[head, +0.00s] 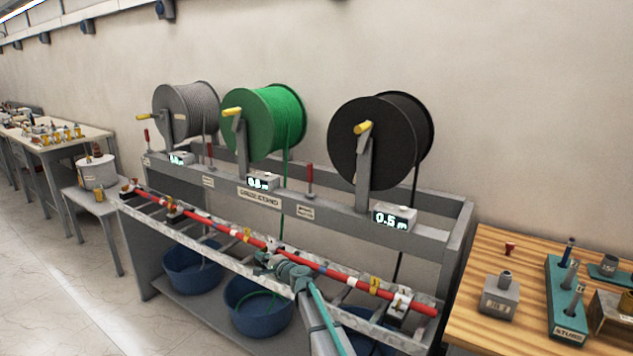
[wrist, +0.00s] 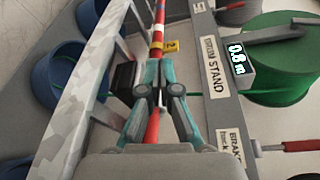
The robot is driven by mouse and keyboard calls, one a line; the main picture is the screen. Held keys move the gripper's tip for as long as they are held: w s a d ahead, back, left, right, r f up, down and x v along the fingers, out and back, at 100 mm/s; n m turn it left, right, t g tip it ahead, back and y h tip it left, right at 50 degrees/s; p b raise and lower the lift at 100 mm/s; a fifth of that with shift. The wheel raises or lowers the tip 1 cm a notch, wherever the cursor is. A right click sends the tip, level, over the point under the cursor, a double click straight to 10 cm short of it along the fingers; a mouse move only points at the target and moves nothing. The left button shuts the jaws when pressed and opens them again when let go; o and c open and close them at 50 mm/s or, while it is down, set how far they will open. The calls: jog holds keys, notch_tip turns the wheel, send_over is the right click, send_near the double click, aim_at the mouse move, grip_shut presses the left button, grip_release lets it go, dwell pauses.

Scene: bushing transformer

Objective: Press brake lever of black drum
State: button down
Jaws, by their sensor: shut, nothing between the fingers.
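The black drum (head: 375,145) hangs at the right end of the grey drum stand. A brake lever with a red handle (head: 309,178) stands upright just left of it, above a small label. In the wrist view this red handle (wrist: 303,146) lies at the lower right, partly cut off by the frame edge, beside the brake label (wrist: 234,150). My gripper (head: 264,258) is in front of the stand, over the red rod, lower than the lever and apart from it. In the wrist view my gripper (wrist: 159,68) is shut and empty, with the red rod below its fingers.
The red rod (head: 334,273) runs along the stand's front. Green (head: 265,120) and grey (head: 185,110) drums with their own red levers are to the left. Displays (head: 394,217) sit on the stand. Blue tubs (head: 258,308) are below. A wooden table (head: 475,290) is at right.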

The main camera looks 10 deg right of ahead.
jog(key=w+d+r+t+p, duration=0.1)
jog(key=w+d+r, duration=0.25)
jog(key=r, duration=0.35)
jog(key=t+h+p, duration=0.3)
jog(key=h+p, duration=0.1)
jog(key=p, duration=0.1)
send_near(310, 180)
jog(key=d+r, duration=0.3)
jog(key=r, duration=0.1)
jog(key=shift+w+f, duration=0.25)
jog(key=shift+w, duration=0.15)
jog(key=p+x, duration=0.3)
jog(key=x, duration=0.7)
jog(key=shift+f+p, duration=0.2)
jog(key=shift+p, duration=0.2)
jog(key=shift+s+a+f+b, duration=0.15)
jog(key=shift+f+b, duration=0.1)
jog(key=shift+b, duration=0.9)
